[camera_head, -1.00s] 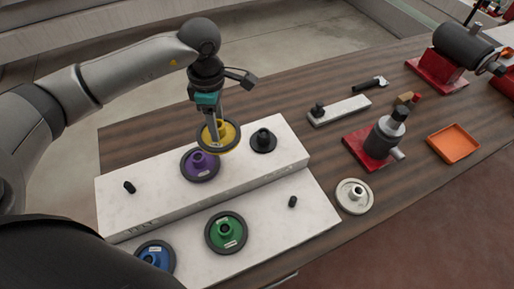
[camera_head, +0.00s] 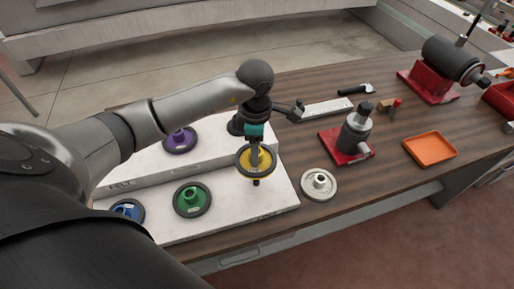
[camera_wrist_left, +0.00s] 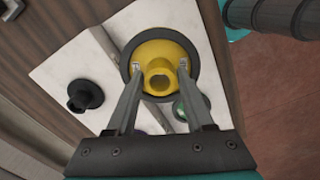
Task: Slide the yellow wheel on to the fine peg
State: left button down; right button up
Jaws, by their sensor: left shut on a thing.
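The yellow wheel (camera_head: 243,164), with a dark rim and raised hub, is held by my left gripper (camera_head: 259,158), whose fingers are shut on its hub. In the left wrist view the fingertips (camera_wrist_left: 160,68) grip both sides of the yellow hub (camera_wrist_left: 160,78). The wheel is above the right part of the lower white step (camera_head: 276,196). A short dark peg (camera_head: 256,183) shows just below the wheel's near edge in the head view. Its label is not readable, and the wheel hides it in the wrist view.
A purple wheel (camera_head: 180,140) and a black wheel (camera_wrist_left: 86,95) are on the upper step. Green (camera_head: 192,199) and blue (camera_head: 127,210) wheels are on the lower step. A pale wheel (camera_head: 319,184), red-based tool (camera_head: 346,147) and orange tray (camera_head: 430,149) stand to the right.

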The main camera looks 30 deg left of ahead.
pick_arm(q)
notch_tip(320, 180, down, 4)
jog(key=b, duration=0.4)
jog(key=shift+f+b, duration=0.8)
jog(key=shift+f, duration=0.2)
jog(key=shift+d+b, duration=0.1)
jog(key=shift+b, duration=0.25)
dwell(1.0)
jog(key=shift+f+b, duration=2.15)
jog(key=shift+f, duration=0.25)
jog(key=shift+c, duration=1)
grip_release()
